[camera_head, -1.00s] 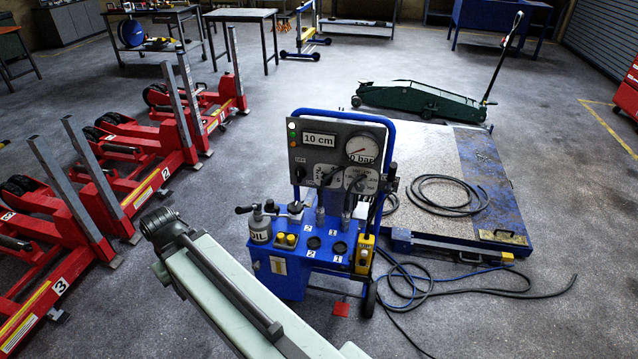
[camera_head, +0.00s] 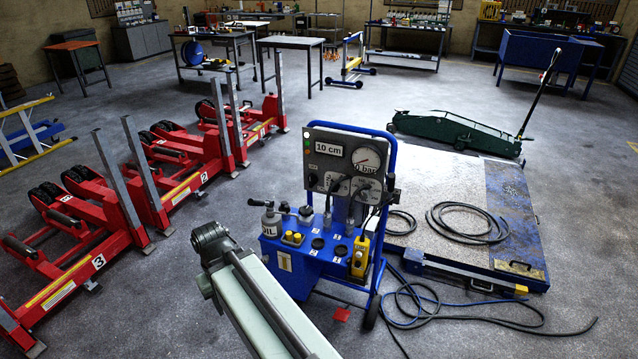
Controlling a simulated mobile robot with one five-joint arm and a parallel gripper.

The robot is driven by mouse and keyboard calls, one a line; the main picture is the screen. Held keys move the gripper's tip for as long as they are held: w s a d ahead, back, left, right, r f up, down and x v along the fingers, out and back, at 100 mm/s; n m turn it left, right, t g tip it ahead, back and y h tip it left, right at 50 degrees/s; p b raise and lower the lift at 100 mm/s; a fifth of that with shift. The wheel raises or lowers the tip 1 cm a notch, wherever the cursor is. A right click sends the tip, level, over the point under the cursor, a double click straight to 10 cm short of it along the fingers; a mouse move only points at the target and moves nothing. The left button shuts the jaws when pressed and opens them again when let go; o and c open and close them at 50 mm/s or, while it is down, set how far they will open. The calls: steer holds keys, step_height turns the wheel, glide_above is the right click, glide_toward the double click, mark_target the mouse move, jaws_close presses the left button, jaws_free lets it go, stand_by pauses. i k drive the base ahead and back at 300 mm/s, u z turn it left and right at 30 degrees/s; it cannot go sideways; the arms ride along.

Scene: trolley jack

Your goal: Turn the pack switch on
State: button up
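The blue power pack (camera_head: 291,274) stands on a wheeled trolley with a blue tube frame, just right of my pale arm link. Its grey upright panel (camera_head: 345,158) carries a "10 cm" display (camera_head: 328,149), a round pressure gauge (camera_head: 367,159) and small lamps down the left edge. A small dark knob (camera_head: 312,181) sits at the panel's lower left and looks like the pack switch; its setting is too small to read. My arm link reaches up from the bottom edge to a grey joint left of the pack. My gripper is not in view.
A yellow pendant control (camera_head: 360,256) hangs on the pack's right side. Hoses (camera_head: 430,313) lie on the floor at right, beside a low platform (camera_head: 515,228). Red numbered lifting units (camera_head: 140,190) stand at left. A green trolley jack (camera_head: 455,132) is behind. The floor right of the platform is clear.

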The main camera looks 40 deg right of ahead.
mark_target(312, 178)
steer(key=z, duration=1.1)
steer(key=i, duration=1)
steer(key=u, duration=2.2)
steer(key=k, duration=0.8)
steer(key=u, duration=0.35)
steer(key=i, duration=0.5)
